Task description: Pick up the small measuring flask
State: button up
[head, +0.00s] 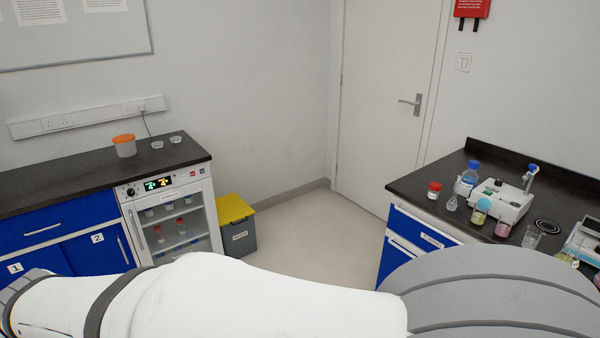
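A small clear glass flask (452,203) stands at the front left of the dark bench on the right. I cannot tell for sure if it is the small measuring flask. Behind it stands a larger bottle with a blue cap (467,181), and to its left a small jar with a red lid (434,191). A flask with yellowish liquid (480,212) and a container of pink liquid (503,229) stand to its right. My arm crosses the bottom of the head view. My gripper is not in view.
A white device (508,202) and a clear beaker (531,238) occupy the right bench. The left counter (60,181) holds an orange-lidded jar (125,146) and two small dishes, above a glass-fronted cabinet (176,219). A yellow-lidded bin (237,225) stands beside it. The floor (310,240) between is clear.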

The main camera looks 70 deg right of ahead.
aim_at(451, 204)
jog(key=z, duration=1.65)
jog(key=k, duration=0.1)
jog(key=z, duration=1.4)
jog(key=i, duration=2.15)
jog(key=z, duration=0.6)
